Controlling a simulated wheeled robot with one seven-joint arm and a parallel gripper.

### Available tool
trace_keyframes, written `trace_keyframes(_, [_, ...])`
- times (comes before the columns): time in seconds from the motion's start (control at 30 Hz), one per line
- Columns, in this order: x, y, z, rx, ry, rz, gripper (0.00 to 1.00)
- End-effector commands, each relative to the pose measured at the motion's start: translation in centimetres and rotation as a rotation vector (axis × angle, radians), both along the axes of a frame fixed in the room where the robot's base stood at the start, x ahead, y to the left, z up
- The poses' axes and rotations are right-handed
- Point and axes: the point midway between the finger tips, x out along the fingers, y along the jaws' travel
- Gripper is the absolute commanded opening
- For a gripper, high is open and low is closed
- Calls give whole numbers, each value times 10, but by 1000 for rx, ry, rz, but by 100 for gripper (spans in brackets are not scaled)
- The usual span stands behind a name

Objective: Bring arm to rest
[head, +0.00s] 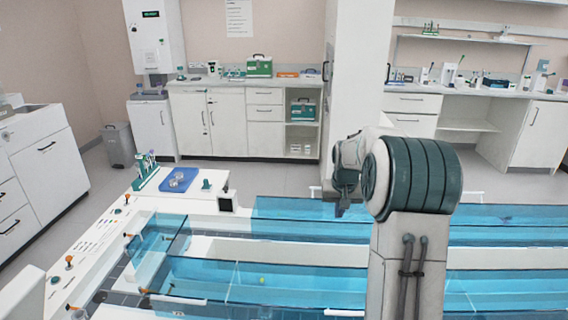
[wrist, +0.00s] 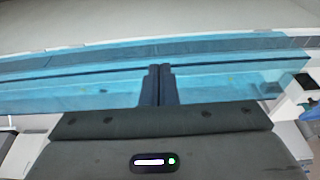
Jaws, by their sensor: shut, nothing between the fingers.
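My gripper (wrist: 159,84) shows in the wrist view with its two dark fingers pressed together and nothing between them. It is over the blue see-through track covers (wrist: 70,85). In the head view my arm stands at the right and is folded, and its far end points down by the tube track (head: 330,275).
A blue tray (head: 180,180) with clear dishes and a green rack (head: 146,172) sit on the white deck at the left. White cabinets (head: 225,122) line the back wall. A grey bin (head: 118,145) stands at the back left. Open floor lies between the track and cabinets.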

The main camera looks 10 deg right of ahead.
Motion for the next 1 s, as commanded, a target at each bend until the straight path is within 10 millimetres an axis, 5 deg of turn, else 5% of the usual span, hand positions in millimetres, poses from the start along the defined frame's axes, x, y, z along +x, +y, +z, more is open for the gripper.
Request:
trace_keyframes(0.27, [-33,37,28,-15,0,47,0])
trace_keyframes(0.6, [-144,113,69,-32,1,149,0])
trace_keyframes(1.0, [-278,167,63,-12,-7,259,0])
